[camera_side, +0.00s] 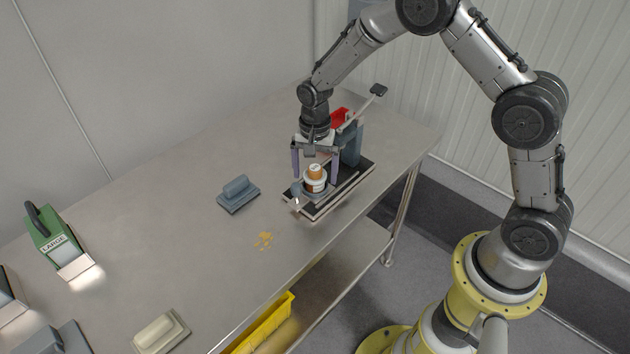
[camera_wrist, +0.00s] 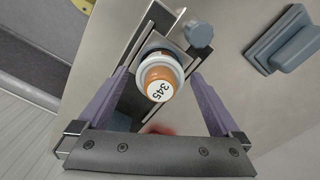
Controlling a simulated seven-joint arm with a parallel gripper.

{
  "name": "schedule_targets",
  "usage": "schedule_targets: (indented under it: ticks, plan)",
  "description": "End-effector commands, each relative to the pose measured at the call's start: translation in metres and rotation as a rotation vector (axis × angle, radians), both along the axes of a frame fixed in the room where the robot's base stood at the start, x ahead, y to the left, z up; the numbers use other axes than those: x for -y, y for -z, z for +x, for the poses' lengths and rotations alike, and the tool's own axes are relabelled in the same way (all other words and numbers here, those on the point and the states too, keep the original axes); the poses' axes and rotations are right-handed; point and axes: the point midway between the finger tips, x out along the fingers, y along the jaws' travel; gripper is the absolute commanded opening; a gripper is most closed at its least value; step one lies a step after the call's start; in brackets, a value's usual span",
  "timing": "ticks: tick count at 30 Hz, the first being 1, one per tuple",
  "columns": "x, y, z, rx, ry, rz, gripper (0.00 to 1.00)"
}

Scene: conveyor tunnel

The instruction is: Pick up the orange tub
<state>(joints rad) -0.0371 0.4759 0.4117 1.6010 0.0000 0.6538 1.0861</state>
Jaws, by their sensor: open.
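My gripper (camera_side: 315,178) is above this device and points down. Its two purple fingers are spread, one on each side of the tub. In the wrist view the fingers (camera_wrist: 160,80) stand apart from the tub, with gaps on both sides. The gripper is open and holds nothing.
The device has a lever (camera_side: 376,92), a grey-blue upright and a red part (camera_side: 341,118) close behind my gripper. A grey-blue block with a handle (camera_side: 238,194) lies to the left. A green box marked LARGE (camera_side: 48,236) stands far left. The table (camera_side: 190,165) between is mostly clear.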

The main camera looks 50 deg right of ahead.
Motion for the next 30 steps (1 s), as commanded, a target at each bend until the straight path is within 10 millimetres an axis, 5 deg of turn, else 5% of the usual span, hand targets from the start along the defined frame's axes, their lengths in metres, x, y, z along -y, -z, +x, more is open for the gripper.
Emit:
schedule_targets:
  ticks: [11,25,30]
  plan:
    - [-0.0004,0.0132,0.0001,0.001,0.000,0.000,1.00]
    - [-0.0004,0.0127,0.0001,0.001,0.000,0.000,0.17]
    - [-0.0004,0.0125,0.0003,0.002,0.000,0.000,0.15]
